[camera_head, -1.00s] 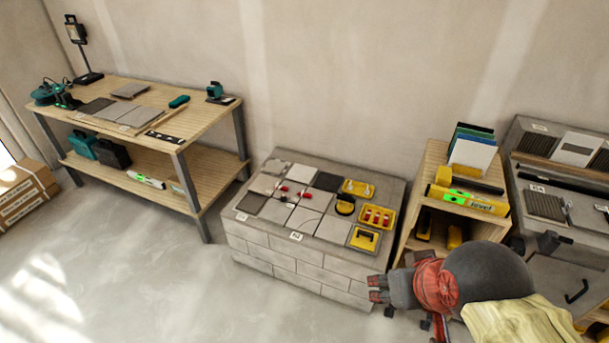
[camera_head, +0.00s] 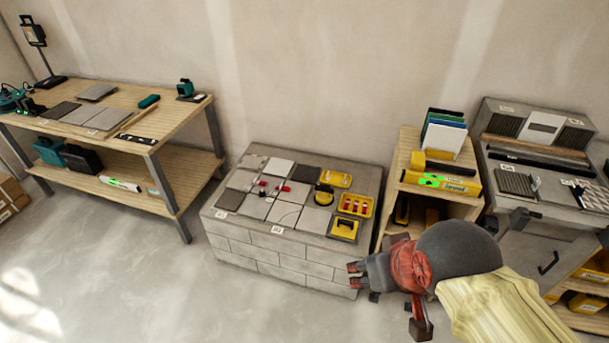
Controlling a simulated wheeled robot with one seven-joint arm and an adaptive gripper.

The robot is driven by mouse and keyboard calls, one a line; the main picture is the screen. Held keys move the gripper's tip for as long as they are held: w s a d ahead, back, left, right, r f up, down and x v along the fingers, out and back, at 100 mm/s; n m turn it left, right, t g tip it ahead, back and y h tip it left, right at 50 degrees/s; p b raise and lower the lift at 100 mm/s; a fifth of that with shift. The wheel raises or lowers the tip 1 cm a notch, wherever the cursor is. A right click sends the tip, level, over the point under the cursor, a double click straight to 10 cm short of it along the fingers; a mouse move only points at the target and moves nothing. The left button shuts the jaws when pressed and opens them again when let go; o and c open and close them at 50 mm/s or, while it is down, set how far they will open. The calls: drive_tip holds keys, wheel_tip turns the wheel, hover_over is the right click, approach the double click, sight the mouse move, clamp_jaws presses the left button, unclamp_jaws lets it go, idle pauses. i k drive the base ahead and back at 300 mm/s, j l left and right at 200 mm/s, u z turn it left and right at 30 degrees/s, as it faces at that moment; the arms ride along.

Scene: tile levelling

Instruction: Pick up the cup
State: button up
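A round black-and-yellow item (camera_head: 324,195), which looks like a suction cup, sits on the tiled top of the low block stand (camera_head: 290,262). No drinking cup can be made out. My gripper (camera_head: 355,275) is in front of the stand's right front corner, lower in the picture than the round item and apart from it. Its fingers point left and look spread, with nothing between them.
Around the round item are a yellow tray with red pieces (camera_head: 355,205), a yellow box (camera_head: 344,228) and loose tiles. A wooden shelf (camera_head: 410,180) and grey cabinet (camera_head: 540,245) stand right. A workbench (camera_head: 165,125) stands left. The floor in front is clear.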

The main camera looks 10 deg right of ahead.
sight(324, 197)
drive_tip(key=z, duration=1.65)
drive_tip(key=u, duration=1.75)
drive_tip(key=i+z, duration=0.2)
drive_tip(key=i, duration=0.15)
drive_tip(key=i+j+z, duration=0.2)
drive_tip(key=i+l, duration=0.05)
drive_tip(key=i, duration=0.05)
